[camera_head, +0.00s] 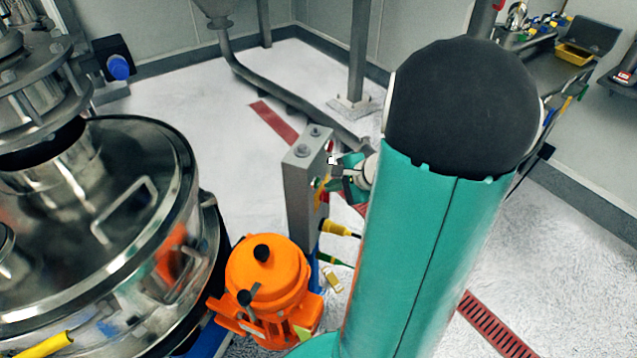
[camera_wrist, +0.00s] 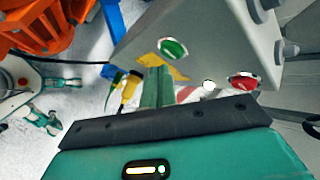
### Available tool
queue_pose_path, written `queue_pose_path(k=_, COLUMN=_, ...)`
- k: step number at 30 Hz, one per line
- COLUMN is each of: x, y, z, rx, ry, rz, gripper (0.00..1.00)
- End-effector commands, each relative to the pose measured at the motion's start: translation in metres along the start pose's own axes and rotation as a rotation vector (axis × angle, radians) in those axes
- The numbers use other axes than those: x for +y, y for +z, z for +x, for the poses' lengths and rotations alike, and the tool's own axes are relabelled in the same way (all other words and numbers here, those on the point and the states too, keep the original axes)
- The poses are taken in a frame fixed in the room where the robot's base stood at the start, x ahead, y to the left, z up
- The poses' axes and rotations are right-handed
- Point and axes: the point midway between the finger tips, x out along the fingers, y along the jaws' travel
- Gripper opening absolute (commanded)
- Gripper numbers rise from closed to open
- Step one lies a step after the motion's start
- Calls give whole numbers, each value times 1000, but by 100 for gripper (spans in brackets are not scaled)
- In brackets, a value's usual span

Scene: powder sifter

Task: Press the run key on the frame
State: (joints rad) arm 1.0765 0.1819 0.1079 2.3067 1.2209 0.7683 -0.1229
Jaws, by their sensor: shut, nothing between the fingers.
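A grey post (camera_head: 298,195) of the frame stands at the middle in the head view. Its key-bearing face is turned to the right, towards my gripper (camera_head: 343,172). In the wrist view the grey panel (camera_wrist: 200,40) carries a green round key (camera_wrist: 173,48) on a yellow plate (camera_wrist: 177,72), a red key (camera_wrist: 243,82) and a small white round part (camera_wrist: 209,86). The teal fingers of my gripper (camera_wrist: 158,72) are shut and empty. Their tips show just below the green key, beside the yellow plate. Whether they touch anything is unclear.
An orange motor (camera_head: 265,285) stands in front of the post, and the large steel sifter drum (camera_head: 115,235) fills the left. A bench (camera_head: 555,65) stands at the back right. Pale floor lies open on the right.

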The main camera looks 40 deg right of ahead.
Motion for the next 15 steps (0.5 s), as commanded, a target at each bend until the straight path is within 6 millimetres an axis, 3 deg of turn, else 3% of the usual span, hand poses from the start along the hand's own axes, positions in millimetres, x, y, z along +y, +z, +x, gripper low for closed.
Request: queue_pose_path(k=15, x=-4, y=4, z=6, rx=0, ry=0, rz=0, gripper=0)
